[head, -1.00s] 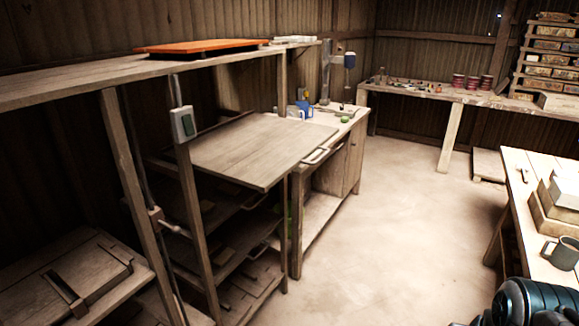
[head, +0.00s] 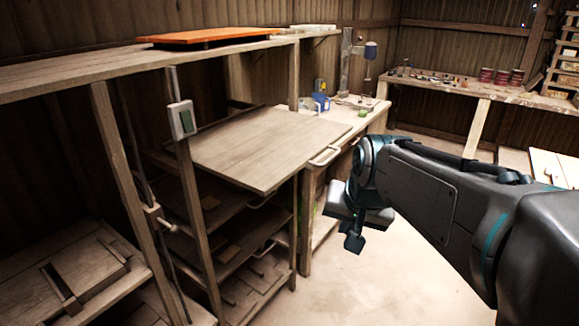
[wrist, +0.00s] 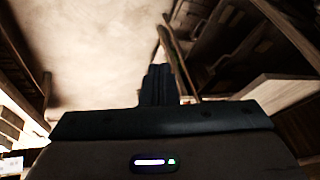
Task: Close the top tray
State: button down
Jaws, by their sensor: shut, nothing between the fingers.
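The top tray (head: 265,146) is a flat wooden board pulled out of the rack, standing out toward the aisle. My gripper (head: 354,243) hangs in front of the rack, to the right of the tray and lower in the picture, apart from the handle. Its fingers look shut and empty; in the wrist view the closed fingers (wrist: 160,84) point over the floor. The rack's lower trays (head: 235,250) sit further in, below the top tray.
A wooden post (head: 197,225) with a grey switch box (head: 182,120) stands before the rack's left side. An orange panel (head: 210,36) lies on the upper shelf. Open floor (head: 375,285) lies to the right.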

jog(key=w+a+r+m+t+y, duration=0.1)
jog(key=w+a+r, duration=0.15)
jog(key=w, duration=0.35)
jog(key=w+a+r+m+t, duration=0.1)
jog(key=w+a+r+m, duration=0.1)
jog(key=w+r, duration=0.3)
jog(key=w+a+f+p, duration=0.3)
jog(key=w+a+f, duration=0.1)
jog(key=w+f, duration=0.4)
jog(key=shift+w+a+f, duration=0.2)
jog(key=shift+w+f, duration=0.1)
jog(key=shift+w, duration=0.1)
